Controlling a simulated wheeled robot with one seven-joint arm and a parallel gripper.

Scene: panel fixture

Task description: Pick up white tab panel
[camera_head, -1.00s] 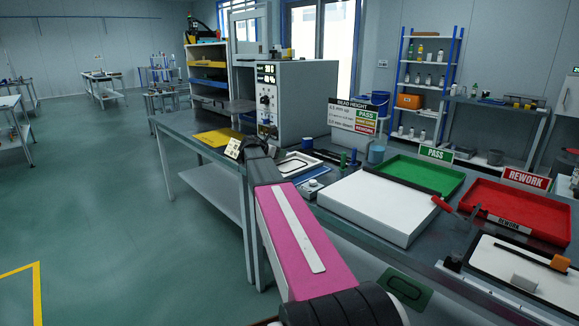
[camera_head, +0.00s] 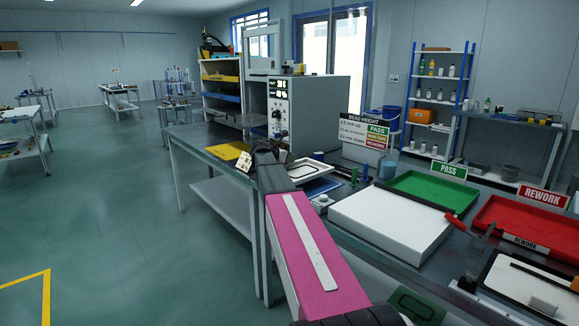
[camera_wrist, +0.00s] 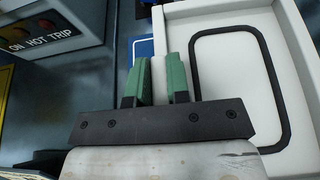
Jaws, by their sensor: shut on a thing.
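The white tab panel (camera_wrist: 238,25) is a pale rectangular piece with a raised rim and a black rounded bead loop on its face. In the wrist view it fills the right side. My gripper (camera_wrist: 160,75) has green finger pads and is shut on a narrow part at the panel's left edge. In the head view the panel (camera_head: 308,169) shows beyond my pink arm, over a blue area (camera_head: 322,187) of the bench. My arm mostly hides the gripper there. I cannot tell how far the panel is above the bench.
A grey machine with a display (camera_head: 308,110) stands behind the panel. A bead height sign (camera_head: 364,132) and small green cylinders (camera_head: 354,176) are to its right. A white block (camera_head: 392,222), a green PASS tray (camera_head: 432,190) and a red REWORK tray (camera_head: 530,225) lie further right.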

